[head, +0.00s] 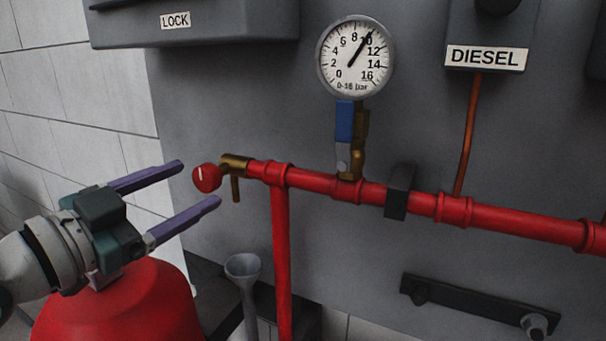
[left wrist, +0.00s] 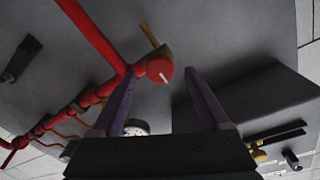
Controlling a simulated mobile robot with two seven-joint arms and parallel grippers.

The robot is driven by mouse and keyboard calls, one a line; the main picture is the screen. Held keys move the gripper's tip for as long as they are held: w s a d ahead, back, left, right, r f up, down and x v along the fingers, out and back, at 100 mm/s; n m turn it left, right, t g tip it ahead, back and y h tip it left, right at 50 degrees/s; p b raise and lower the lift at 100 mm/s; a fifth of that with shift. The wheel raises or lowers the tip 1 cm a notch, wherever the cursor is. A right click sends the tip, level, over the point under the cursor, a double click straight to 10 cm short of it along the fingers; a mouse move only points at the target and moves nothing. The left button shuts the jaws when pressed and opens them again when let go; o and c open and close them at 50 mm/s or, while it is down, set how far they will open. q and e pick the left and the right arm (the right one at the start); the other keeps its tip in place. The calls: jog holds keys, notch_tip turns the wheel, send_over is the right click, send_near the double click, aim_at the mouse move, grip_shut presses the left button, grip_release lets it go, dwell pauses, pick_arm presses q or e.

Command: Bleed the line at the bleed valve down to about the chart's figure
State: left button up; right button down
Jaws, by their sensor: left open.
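The bleed valve has a round red knob (head: 207,178) with a white mark, on a brass body (head: 235,162) with a downward spout at the left end of the red pipe. My left gripper (head: 200,184) is open, its two purple fingers reaching toward the knob from the left. In the left wrist view the knob (left wrist: 160,72) appears between the fingertips (left wrist: 162,72); I cannot tell whether they touch it. The pressure gauge (head: 355,57), marked 0-16 bar, has its needle near 10. No chart is in view. My right gripper is not in view.
A blue-handled valve (head: 345,122) sits under the gauge on the red pipe (head: 500,218). A grey funnel (head: 243,268) stands below the bleed spout. A red rounded body (head: 120,310) lies below my left gripper.

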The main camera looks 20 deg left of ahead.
aim_at(201, 181)
pick_arm(q)
jog(key=shift+w+d, duration=0.15)
jog(key=shift+w, duration=0.9)
jog(key=shift+w+d, duration=0.15)
jog(key=shift+w, duration=0.9)
grip_shut()
